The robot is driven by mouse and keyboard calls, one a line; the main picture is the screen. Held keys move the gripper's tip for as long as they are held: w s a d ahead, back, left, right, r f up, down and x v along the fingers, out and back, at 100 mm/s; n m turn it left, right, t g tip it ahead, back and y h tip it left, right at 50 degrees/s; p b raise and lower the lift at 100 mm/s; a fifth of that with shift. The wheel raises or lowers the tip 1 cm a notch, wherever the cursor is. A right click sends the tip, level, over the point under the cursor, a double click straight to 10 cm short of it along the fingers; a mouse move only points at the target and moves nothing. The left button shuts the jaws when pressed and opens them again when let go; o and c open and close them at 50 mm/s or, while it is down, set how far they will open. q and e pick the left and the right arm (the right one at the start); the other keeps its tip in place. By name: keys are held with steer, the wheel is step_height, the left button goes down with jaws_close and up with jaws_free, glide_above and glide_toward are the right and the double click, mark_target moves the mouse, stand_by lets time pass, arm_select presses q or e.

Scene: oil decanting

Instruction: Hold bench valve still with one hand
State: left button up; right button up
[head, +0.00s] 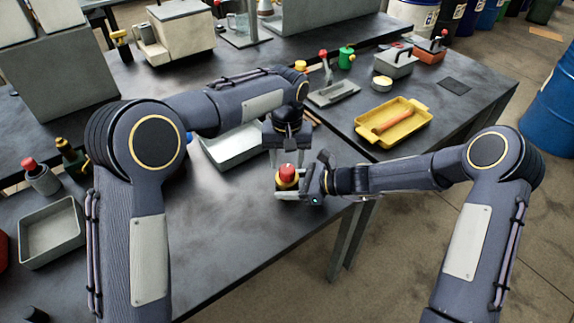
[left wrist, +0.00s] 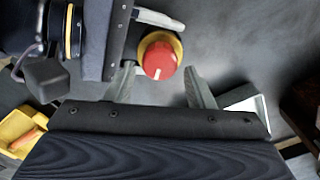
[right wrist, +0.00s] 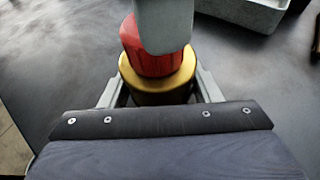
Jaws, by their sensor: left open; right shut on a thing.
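The bench valve has a red knob (head: 287,171) on a brass-yellow body (right wrist: 160,85) and stands upright near the front edge of the dark table. My right gripper (head: 290,194) comes in from the right, low, and is shut around the brass body. My left gripper (head: 288,158) points down just above the knob, open. In the left wrist view the red knob (left wrist: 160,60) shows from above, with a white mark, between and a little beyond the left fingers. In the right wrist view a grey left finger (right wrist: 165,25) covers part of the knob.
An open metal bin (head: 50,243) and bottles stand at the left. The table front right of the bin is clear.

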mark_target(287, 172)
arm_select(q)
steer(key=shift+f, duration=1.3)
steer(key=c, duration=0.7)
steer(key=m, duration=0.3)
steer(key=shift+m, duration=2.2)
